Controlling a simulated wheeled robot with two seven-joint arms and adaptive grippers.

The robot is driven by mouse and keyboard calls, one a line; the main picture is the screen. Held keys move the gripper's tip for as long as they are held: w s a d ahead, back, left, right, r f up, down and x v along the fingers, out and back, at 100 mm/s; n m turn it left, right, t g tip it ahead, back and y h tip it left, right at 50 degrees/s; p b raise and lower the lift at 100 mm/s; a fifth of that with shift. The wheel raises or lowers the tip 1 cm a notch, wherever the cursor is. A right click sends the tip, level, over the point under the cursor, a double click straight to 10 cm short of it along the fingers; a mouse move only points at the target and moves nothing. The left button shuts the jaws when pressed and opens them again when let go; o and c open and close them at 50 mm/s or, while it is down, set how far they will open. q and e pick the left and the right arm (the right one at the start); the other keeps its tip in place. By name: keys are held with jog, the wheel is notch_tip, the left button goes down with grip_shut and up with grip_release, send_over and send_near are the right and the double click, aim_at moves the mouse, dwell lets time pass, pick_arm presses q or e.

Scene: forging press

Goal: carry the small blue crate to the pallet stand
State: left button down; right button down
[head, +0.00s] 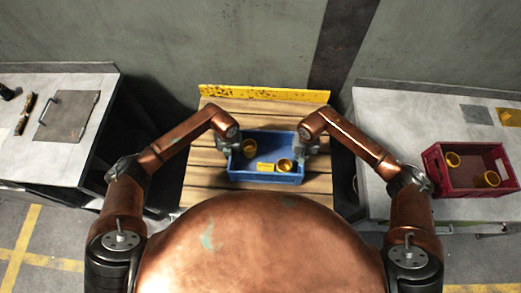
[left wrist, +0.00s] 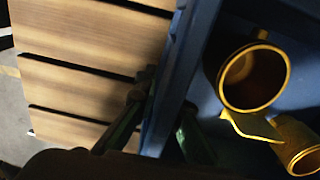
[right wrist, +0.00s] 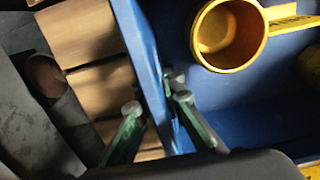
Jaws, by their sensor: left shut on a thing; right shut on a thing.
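The small blue crate (head: 265,176) is at the wooden slatted pallet stand (head: 205,170), level, between my two grippers; I cannot tell whether it rests on the slats or hangs just above them. Yellow ring-like parts (head: 284,165) and a yellow label or plate lie in it. My left gripper (head: 227,146) is shut on the crate's left wall, which also shows in the left wrist view (left wrist: 178,85). My right gripper (head: 305,146) is shut on the right wall, which also shows in the right wrist view (right wrist: 150,70), one finger on each side.
A yellow, worn board (head: 265,93) edges the back of the stand. A grey bench (head: 60,140) with a metal plate (head: 68,115) stands at left. A grey bench (head: 385,115) at right carries a red crate (head: 470,191) with yellow parts. Slats in front and behind are bare.

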pick_arm(q)
jog(key=c, duration=2.4)
grip_release()
pick_arm(e)
jog(key=c, duration=2.4)
grip_release()
pick_arm(q)
jog(key=o, duration=0.4)
jog(key=shift+c, duration=0.2)
pick_arm(e)
jog(key=o, duration=0.4)
jog(key=shift+c, duration=0.2)
pick_arm(q)
notch_tip(320, 180, up, 11)
jog(key=shift+w, duration=0.15)
jog(key=shift+r, duration=0.45)
pick_arm(e)
jog(key=shift+r, duration=0.1)
notch_tip(320, 180, up, 12)
jog(key=shift+w+f, duration=0.15)
